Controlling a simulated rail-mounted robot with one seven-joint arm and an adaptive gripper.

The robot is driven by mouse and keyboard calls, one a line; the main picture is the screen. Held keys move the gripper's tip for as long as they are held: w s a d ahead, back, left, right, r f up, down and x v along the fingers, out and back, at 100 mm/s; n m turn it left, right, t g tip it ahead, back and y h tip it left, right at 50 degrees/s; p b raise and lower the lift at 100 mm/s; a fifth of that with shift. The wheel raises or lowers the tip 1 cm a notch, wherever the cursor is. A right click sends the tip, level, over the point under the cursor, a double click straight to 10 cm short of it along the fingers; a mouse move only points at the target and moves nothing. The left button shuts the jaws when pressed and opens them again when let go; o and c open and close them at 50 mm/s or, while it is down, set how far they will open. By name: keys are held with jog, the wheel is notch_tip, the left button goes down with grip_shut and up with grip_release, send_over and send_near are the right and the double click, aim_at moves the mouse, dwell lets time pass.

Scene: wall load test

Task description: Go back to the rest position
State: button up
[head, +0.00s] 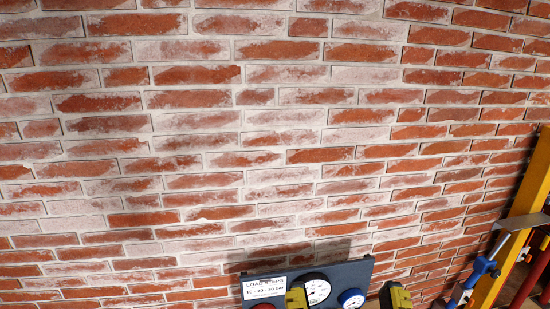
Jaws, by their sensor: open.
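My gripper (346,299) shows at the bottom edge of the head view as two yellow and dark fingers set well apart. It is open, and I see nothing held between the fingers. The lower part of the gripper and the rest of the arm are out of the frame.
A red and whitewashed brick wall (220,130) fills most of the view. The panel bears a white "LOAD STEPS" label (264,287), a white-faced gauge (317,291) and a blue-rimmed gauge (351,299). A yellow post (513,235) with a blue cylinder (482,268) stands at the right.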

notch_tip(320, 180, up, 7)
jog(key=p, duration=0.3)
jog(key=shift+f+p, duration=0.2)
jog(key=shift+p, duration=0.1)
